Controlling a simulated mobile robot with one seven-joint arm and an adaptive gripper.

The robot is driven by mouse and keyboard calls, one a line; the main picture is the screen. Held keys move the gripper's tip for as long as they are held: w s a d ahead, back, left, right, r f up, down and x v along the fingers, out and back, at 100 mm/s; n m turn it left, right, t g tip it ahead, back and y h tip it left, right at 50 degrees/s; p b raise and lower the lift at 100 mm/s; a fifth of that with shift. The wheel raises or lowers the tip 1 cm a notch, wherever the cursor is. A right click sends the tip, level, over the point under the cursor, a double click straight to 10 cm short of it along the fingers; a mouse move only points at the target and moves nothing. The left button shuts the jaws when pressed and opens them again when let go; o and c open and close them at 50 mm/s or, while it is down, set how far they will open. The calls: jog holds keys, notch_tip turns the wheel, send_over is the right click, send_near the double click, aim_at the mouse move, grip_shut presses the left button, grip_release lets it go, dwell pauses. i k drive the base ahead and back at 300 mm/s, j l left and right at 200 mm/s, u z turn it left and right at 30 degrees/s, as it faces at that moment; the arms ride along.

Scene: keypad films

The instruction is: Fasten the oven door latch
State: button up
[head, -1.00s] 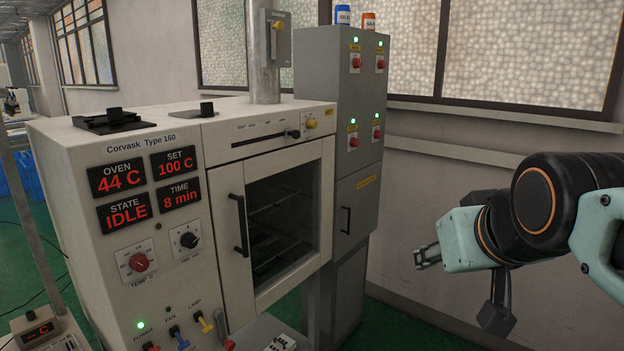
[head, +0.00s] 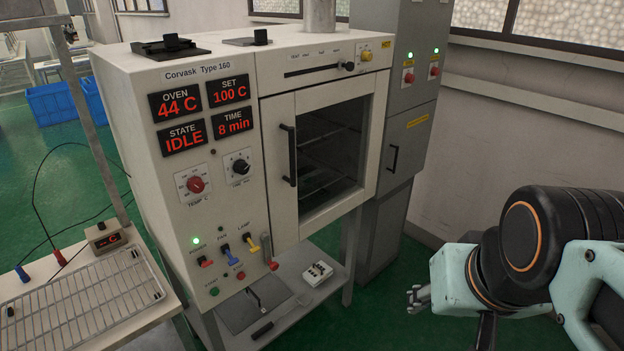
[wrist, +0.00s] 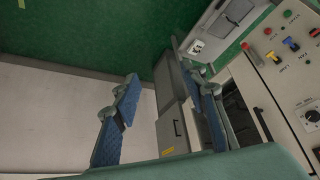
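The oven (head: 215,130) stands centre-left in the head view, its display reading IDLE and 44 C. Its windowed door (head: 281,107) looks shut, with a dark vertical handle (head: 288,155) at its left side. A small pale lever with a red end (head: 269,255) sits by the door's lower left corner; I cannot tell for certain that it is the latch. My gripper (head: 411,299) is right of the oven, apart from the door and empty. In the wrist view its two blue-padded fingers (wrist: 165,100) stand wide apart. The oven's switch panel shows at that view's right edge.
A grey cabinet (head: 400,115) stands right of the oven. Below the oven, a shelf (head: 290,300) holds a small white block (head: 318,273). A wire rack (head: 85,300) lies on the bench at left. Green floor is free between my gripper and the oven.

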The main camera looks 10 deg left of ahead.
aim_at(274, 266)
jog(key=i+j, duration=0.1)
jog(key=j, duration=0.3)
jog(key=i+j, duration=0.1)
jog(key=j, duration=0.25)
jog(key=i+j+z, duration=0.1)
jog(key=j, duration=0.3)
